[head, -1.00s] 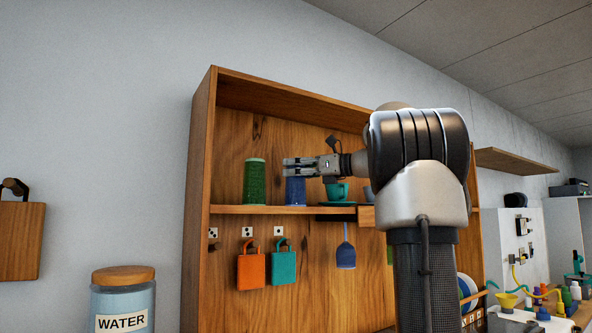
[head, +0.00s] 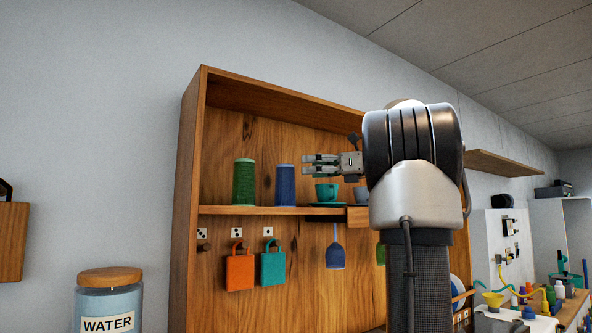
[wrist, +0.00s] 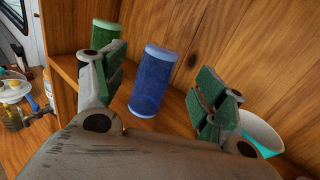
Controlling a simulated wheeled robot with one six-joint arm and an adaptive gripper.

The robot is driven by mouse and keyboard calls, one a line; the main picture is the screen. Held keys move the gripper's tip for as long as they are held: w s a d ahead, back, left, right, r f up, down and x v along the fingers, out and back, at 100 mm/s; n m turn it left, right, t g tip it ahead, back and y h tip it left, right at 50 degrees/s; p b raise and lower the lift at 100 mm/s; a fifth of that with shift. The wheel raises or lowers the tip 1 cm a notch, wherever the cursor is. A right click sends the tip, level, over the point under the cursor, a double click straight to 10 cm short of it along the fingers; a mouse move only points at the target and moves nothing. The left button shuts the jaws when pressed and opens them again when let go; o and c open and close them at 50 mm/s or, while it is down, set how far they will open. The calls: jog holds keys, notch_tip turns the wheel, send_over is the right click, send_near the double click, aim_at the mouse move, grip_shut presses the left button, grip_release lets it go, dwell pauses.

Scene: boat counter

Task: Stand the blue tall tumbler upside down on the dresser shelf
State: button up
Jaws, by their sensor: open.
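The blue tall tumbler (head: 285,185) stands on the dresser shelf (head: 240,210), just right of a green tumbler (head: 243,182). Its upper end is slightly narrower than its lower end in the head view. My gripper (head: 308,166) is open and empty, to the right of the blue tumbler and apart from it. In the wrist view the blue tumbler (wrist: 153,80) stands beyond the open fingers (wrist: 160,95), between them in the picture, with nothing gripping it.
A teal cup (head: 327,192) on a saucer stands on the shelf right of the blue tumbler, below my gripper. Orange (head: 239,272) and teal (head: 273,268) boards and a blue utensil (head: 335,256) hang below. A water jar (head: 110,300) stands at left.

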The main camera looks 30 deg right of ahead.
jog(key=shift+v, duration=1.6)
